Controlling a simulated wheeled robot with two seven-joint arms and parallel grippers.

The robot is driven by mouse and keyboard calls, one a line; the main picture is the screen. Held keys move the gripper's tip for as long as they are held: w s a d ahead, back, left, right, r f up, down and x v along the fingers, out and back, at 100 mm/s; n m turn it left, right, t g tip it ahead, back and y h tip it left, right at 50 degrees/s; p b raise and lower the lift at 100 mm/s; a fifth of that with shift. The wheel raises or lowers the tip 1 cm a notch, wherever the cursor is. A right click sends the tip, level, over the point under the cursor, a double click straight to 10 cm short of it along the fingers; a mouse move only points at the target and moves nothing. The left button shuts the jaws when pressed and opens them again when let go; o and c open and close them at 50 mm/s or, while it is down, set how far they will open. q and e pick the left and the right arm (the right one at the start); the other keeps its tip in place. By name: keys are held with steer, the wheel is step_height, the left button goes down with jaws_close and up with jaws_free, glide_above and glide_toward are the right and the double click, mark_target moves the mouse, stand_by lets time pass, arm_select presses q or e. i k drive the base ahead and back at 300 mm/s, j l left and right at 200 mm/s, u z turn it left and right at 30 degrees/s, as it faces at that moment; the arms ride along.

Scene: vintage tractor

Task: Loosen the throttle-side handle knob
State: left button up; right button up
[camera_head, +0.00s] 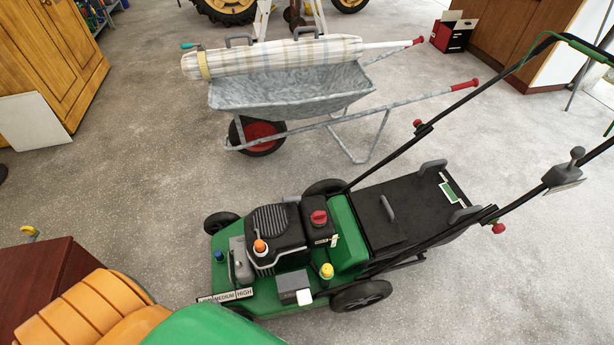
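A green and black lawn mower (345,235) stands on the floor at the middle right, its handle rising to the right. A red knob (498,228) sits at the joint of the nearer handle bar, the same bar that carries the grey throttle lever (577,155). Another red knob (418,124) sits at the joint of the farther handle bar. Whether either knob is tight cannot be told. Neither of my grippers is in view, and nothing is seen touching the mower.
A grey wheelbarrow (290,90) with a rolled, checked cloth bundle stands behind the mower. An orange ribbed object (85,310) and a dark red box (45,280) are at the lower left. The floor right of the mower is clear below the handle.

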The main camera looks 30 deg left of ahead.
mark_target(498, 228)
steer(key=u, duration=0.7)
steer(key=z, duration=1.6)
steer(key=i+l, duration=0.35)
steer(key=l, duration=0.15)
steer(key=i+l, duration=0.35)
steer(key=l, duration=0.15)
steer(key=i+l, duration=0.35)
steer(key=l, duration=0.15)
